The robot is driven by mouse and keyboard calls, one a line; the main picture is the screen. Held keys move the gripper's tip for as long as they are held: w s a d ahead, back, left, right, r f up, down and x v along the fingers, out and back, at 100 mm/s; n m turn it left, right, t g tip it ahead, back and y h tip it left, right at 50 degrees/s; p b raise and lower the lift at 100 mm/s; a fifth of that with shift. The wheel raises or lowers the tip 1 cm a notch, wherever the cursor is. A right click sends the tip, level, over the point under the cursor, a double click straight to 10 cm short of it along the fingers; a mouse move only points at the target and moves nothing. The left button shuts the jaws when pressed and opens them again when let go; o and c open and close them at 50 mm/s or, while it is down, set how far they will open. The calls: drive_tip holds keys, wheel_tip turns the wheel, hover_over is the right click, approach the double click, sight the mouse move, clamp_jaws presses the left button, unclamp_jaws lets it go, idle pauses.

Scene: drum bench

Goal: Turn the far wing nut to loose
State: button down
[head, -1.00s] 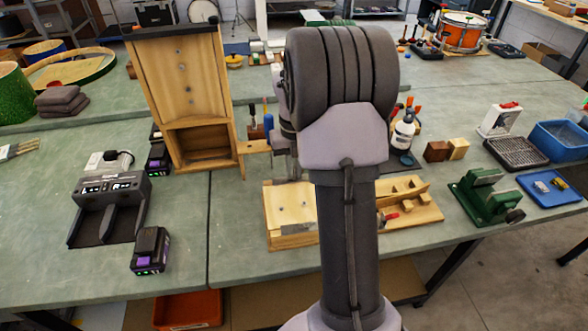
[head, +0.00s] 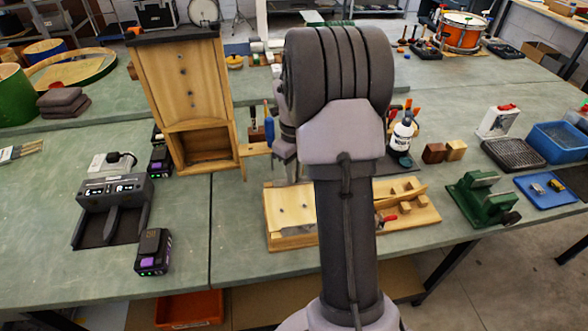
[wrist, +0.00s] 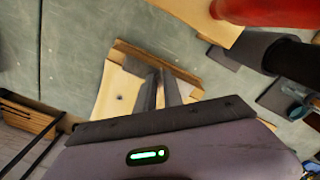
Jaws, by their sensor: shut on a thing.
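A pale wooden jig (head: 287,208) with a grey metal plate lies on the green bench, partly hidden behind my arm in the head view. In the wrist view the same jig (wrist: 112,92) lies beneath my gripper (wrist: 161,72). The two dark fingers point down to its edge, by the grey plate and a brown wooden strip. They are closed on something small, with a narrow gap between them. The far wing nut cannot be made out; it is hidden at the fingertips.
A tall wooden box (head: 183,85) stands left of the jig. A white bottle (head: 402,135), a green vise (head: 483,200) and blue trays (head: 557,140) are to the right. A charger (head: 112,200) and battery (head: 152,250) stand at the left. Bench space in front of the box is clear.

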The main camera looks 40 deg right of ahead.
drive_tip(key=n+p, duration=0.2)
drive_tip(key=n, duration=0.4)
drive_tip(key=shift+r, duration=0.1)
drive_tip(key=n+p, duration=0.2)
drive_tip(key=n, duration=0.4)
drive_tip(key=shift+n, duration=0.4)
drive_tip(key=n+p, duration=0.3)
drive_tip(key=n, duration=0.3)
drive_tip(key=n+p, duration=0.2)
drive_tip(key=n, duration=0.4)
drive_tip(key=shift+n, duration=0.3)
drive_tip(key=n+p, duration=0.2)
drive_tip(key=n, duration=0.4)
drive_tip(key=shift+p, duration=0.3)
drive_tip(key=n+p, duration=0.2)
drive_tip(key=n, duration=0.4)
drive_tip(key=shift+n, duration=0.4)
drive_tip(key=n+p, duration=0.2)
drive_tip(key=n, duration=0.4)
drive_tip(key=n+p, duration=0.1)
drive_tip(key=n, duration=0.4)
drive_tip(key=shift+n+p, duration=0.3)
drive_tip(key=shift+n, duration=0.1)
